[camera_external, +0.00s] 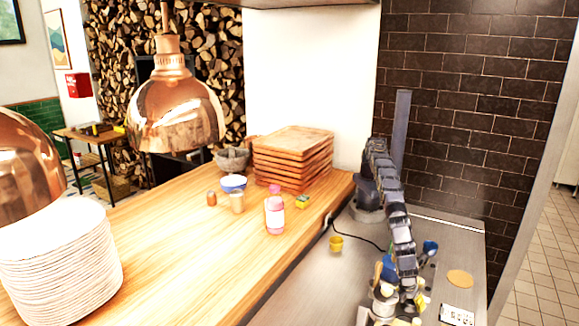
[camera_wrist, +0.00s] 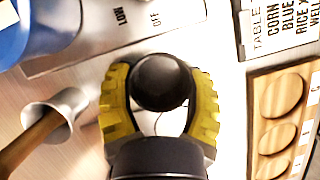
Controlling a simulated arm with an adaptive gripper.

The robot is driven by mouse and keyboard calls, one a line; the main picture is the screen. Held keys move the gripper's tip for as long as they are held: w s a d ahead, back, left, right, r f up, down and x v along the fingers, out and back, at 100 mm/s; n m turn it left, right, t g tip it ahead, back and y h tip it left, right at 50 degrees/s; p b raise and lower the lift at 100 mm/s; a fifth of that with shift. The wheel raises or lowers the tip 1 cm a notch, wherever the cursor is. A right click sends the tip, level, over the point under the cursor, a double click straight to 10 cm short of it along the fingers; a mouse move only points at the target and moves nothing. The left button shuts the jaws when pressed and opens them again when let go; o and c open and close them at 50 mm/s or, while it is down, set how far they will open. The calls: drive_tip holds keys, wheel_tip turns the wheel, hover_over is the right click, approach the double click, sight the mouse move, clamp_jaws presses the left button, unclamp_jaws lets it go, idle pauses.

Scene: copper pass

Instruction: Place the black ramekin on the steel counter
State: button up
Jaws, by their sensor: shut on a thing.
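In the external view my gripper (camera_external: 408,297) is low at the lower right, among small items on the steel counter (camera_external: 315,283). I cannot make out the ramekin in the external view. The wrist view does not clearly show whether its underside touches anything. A pale surface marked "HOT" and "OFF" (camera_wrist: 140,32) lies beyond it.
The wrist view shows a metal cup with a wooden handle (camera_wrist: 72,100), a blue container (camera_wrist: 40,25), a text card (camera_wrist: 285,30) and a wooden holder (camera_wrist: 265,75). A yellow cup (camera_external: 336,243) and blue cup (camera_external: 430,247) stand on the counter. Bare steel lies left of my arm.

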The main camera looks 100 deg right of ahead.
drive_tip(key=o, duration=1.1)
drive_tip(key=shift+f, duration=0.1)
drive_tip(key=shift+o, duration=0.2)
drive_tip(key=shift+v, duration=3.9)
